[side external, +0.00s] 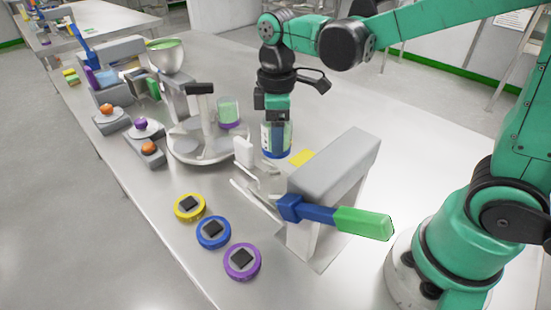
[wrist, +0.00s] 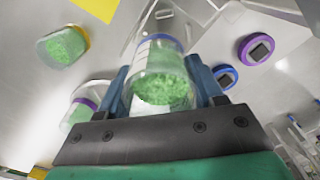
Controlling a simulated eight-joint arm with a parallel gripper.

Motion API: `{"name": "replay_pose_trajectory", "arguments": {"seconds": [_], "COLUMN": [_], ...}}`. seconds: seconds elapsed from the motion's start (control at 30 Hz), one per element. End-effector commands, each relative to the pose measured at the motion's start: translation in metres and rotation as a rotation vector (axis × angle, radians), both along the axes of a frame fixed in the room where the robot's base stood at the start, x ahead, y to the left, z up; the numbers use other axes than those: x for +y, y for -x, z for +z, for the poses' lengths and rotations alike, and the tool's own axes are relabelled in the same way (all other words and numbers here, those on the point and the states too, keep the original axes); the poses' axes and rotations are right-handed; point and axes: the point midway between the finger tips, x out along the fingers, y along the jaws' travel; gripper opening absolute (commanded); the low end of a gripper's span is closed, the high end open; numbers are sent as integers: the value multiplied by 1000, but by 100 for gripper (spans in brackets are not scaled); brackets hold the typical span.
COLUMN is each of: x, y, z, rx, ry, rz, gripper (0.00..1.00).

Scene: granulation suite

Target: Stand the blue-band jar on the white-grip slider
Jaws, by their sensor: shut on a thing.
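My gripper (side external: 277,118) is shut on the blue-band jar (side external: 270,140), a clear jar of green granules. The jar looks upright, beside the grey lever machine; I cannot tell if its base touches the table. In the wrist view the jar (wrist: 160,80) sits between my gripper's two blue fingers (wrist: 165,88), its blue band toward the top of the picture. A white upright grip (side external: 244,152) on thin pale rails, apparently the white-grip slider, stands left of the grey machine and left of the jar. Its bearing surface is hard to make out.
The grey machine (side external: 335,165) with a blue-and-green lever (side external: 340,217) stands close right. A round stand (side external: 195,155) and a purple-band jar (side external: 229,113) are left. Yellow, blue (side external: 213,232) and purple rings lie in front. A yellow-band jar (wrist: 62,46) shows in the wrist view.

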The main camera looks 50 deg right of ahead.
Motion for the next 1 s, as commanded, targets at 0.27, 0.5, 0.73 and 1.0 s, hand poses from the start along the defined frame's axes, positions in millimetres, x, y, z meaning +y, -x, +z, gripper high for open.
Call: {"name": "replay_pose_trajectory", "arguments": {"seconds": [0.27, 0.5, 0.73, 1.0], "x": [11, 10, 10, 10], "y": [5, 5, 5, 5], "z": [-21, -43, -57, -60], "rx": [0, 0, 0, 0], "ry": [0, 0, 0, 0], "rz": [53, 51, 50, 50], "gripper": [2, 2, 2, 2]}}
